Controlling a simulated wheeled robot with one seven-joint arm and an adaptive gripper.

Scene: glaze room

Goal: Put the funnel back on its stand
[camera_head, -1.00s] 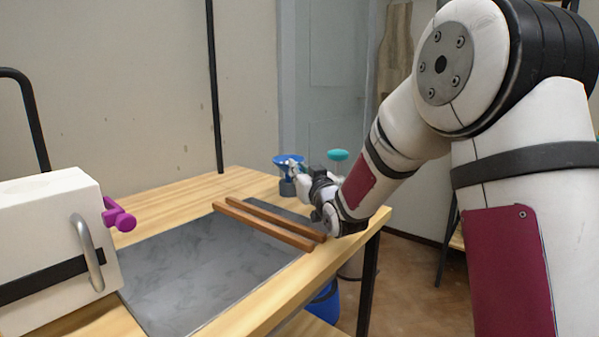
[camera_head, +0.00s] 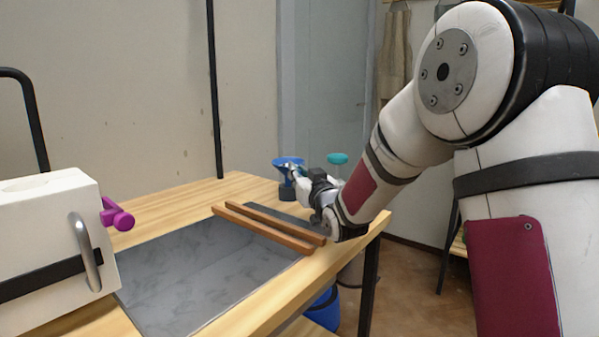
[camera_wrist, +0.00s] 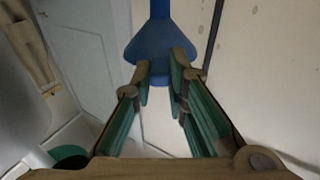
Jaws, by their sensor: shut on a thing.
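The blue funnel (camera_head: 289,162) is at the far end of the wooden table, wide mouth up in the head view. In the wrist view the funnel (camera_wrist: 158,38) shows its cone and its spout, which runs to the top edge. My gripper (camera_head: 293,170) is shut on the funnel at its rim; the fingertips (camera_wrist: 160,76) meet the rim in the wrist view. A dark round piece, seemingly the stand (camera_head: 287,193), is directly below the funnel. My gripper partly hides it, and I cannot tell whether the spout is in it.
A teal-topped clear container (camera_head: 338,158) stands just behind my wrist. A white box with a handle (camera_head: 55,240) and a purple knob (camera_head: 117,215) are at the left. The wooden table's (camera_head: 180,210) back left is clear.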

